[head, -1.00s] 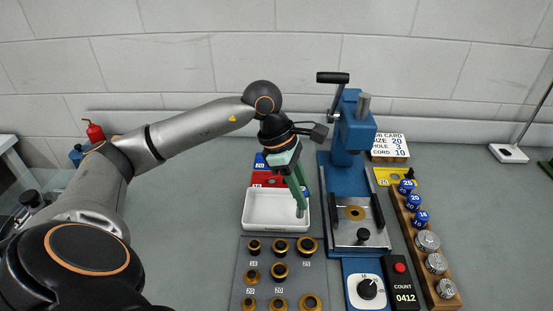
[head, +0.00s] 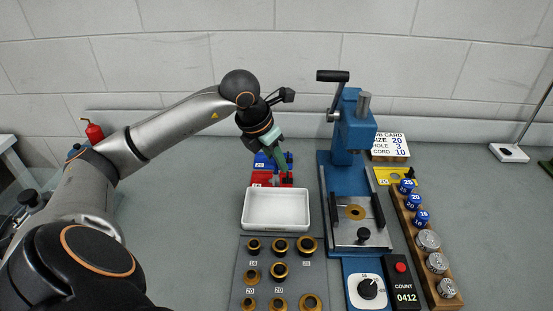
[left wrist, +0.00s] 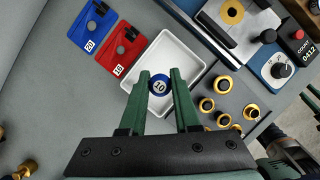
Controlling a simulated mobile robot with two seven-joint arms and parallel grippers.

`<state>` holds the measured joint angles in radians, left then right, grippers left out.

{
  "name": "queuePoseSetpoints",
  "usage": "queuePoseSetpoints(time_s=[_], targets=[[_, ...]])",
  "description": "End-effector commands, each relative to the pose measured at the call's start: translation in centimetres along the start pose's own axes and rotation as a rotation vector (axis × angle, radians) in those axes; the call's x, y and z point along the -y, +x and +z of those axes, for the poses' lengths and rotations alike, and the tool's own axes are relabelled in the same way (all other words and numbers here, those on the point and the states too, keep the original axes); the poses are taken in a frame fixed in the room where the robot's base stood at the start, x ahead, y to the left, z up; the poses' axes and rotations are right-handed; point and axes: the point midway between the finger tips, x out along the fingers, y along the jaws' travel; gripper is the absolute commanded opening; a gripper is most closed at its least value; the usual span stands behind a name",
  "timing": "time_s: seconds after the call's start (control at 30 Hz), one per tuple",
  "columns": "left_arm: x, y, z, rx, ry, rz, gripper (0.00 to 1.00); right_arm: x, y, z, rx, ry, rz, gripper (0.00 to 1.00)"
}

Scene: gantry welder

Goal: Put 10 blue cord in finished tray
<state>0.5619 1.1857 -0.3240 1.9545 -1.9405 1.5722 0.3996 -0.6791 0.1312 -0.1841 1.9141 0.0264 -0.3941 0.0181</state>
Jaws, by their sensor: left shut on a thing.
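That piece appears against the tray, which also shows in the left wrist view (left wrist: 187,52). The tray looks empty apart from what the fingers hide. In the head view I cannot make out the held piece clearly.
A blue press (head: 347,130) stands right of the tray. A wooden rack (head: 408,220) holds blue and silver pieces. Brass rings (head: 279,246) lie on a grey mat in front. A red plate (head: 259,178) and a blue plate (head: 262,161) lie behind the tray.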

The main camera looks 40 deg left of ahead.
Motion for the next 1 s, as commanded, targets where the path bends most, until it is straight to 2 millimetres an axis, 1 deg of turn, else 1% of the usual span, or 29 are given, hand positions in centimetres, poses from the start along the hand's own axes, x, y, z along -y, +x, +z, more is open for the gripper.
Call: queuePoseSetpoints(time_s=[0.47, 0.7, 0.77, 0.83, 1.0], targets=[[0.1, 4.9, -2.1, -0.002, 0.003, -0.002, 0.00, -0.2, 2.8, 3.1, 0.001, 0.000, 0.000, 0.50], [0.0, 7.4, -3.1, -0.001, 0.003, -0.002, 0.00, 0.1, 4.1, 4.6, 0.017, 0.000, -0.008, 0.50], [0.0, 7.8, -3.3, 0.000, 0.003, -0.002, 0.00, 0.3, 4.3, 4.7, 0.017, 0.000, -0.014, 0.50], [0.0, 8.2, -3.4, 0.000, 0.003, -0.002, 0.00, 0.6, 4.4, 4.2, 0.009, -0.001, -0.022, 0.50], [0.0, 8.5, -3.5, 0.000, 0.003, -0.002, 0.00, 1.2, 4.7, 3.3, -0.004, -0.005, -0.035, 0.50]])
